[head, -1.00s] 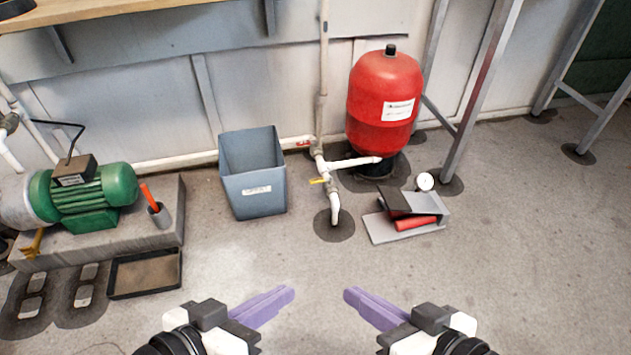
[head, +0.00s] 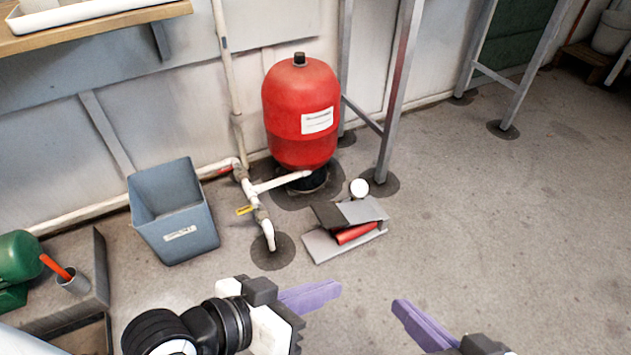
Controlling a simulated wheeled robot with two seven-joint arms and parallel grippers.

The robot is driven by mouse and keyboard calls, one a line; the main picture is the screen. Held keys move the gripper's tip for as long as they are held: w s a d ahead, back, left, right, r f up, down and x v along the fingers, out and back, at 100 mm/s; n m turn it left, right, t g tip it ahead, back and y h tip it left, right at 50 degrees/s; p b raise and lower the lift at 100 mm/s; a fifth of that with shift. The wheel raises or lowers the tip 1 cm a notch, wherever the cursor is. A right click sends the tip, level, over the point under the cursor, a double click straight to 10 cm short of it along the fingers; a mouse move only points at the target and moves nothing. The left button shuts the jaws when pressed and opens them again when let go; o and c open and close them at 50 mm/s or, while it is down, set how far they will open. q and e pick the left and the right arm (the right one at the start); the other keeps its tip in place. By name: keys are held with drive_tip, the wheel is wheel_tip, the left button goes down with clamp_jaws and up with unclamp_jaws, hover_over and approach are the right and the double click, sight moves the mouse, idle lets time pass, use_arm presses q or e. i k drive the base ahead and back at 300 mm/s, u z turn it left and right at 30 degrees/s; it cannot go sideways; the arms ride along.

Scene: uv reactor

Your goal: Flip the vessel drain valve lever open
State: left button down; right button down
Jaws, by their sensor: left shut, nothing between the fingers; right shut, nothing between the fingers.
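The red pressure vessel (head: 300,112) stands upright by the wall on a dark base. A white pipe (head: 280,183) runs from its foot to a fitting on the left. On the short drain pipe below that fitting sits a small yellow lever (head: 244,210), the drain valve handle. It sticks out to the left, across the pipe. My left gripper (head: 338,288) is in front of and below the valve, apart from it, shut and empty. My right gripper (head: 398,305) is further right over bare floor, also shut and empty. Nothing hides the lever.
A blue-grey bin (head: 173,222) stands left of the valve. A foot pump (head: 345,230) with a white gauge lies to its right. A metal table leg (head: 397,100) rises beside the vessel. A green motor (head: 18,262) is at the left edge.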

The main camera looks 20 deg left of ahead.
sight(247, 208)
drive_tip(key=z, duration=0.55)
drive_tip(key=i, duration=0.75)
drive_tip(key=u, duration=0.5)
drive_tip(key=i, duration=0.85)
drive_tip(key=u, duration=0.9)
